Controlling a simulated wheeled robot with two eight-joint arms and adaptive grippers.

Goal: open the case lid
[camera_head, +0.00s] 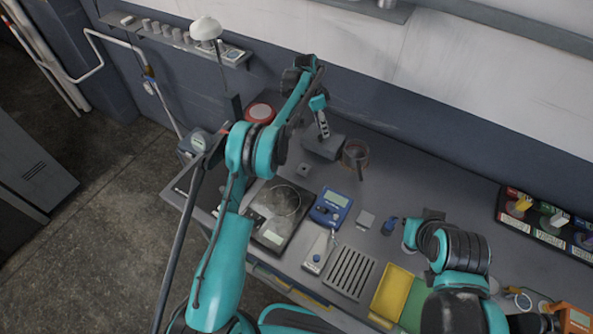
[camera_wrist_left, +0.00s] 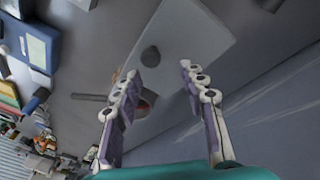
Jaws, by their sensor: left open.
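A grey box-shaped case (camera_head: 326,147) stands at the back of the bench, just below my left gripper in the head view. In the left wrist view a pale grey flat panel (camera_wrist_left: 193,40), apparently its lid, carries a round dark knob (camera_wrist_left: 150,57). My left gripper (camera_head: 322,117) is open and empty above the case. In the left wrist view its two fingers (camera_wrist_left: 160,80) stand apart, with the knob beyond the tips and no contact visible. My right arm is at the lower right of the head view; its gripper (camera_head: 410,234) is too unclear to read.
A balance (camera_head: 268,240), a blue meter (camera_head: 331,208), a slotted rack (camera_head: 350,271) and a yellow tray (camera_head: 392,291) lie nearer. The wall rises behind.

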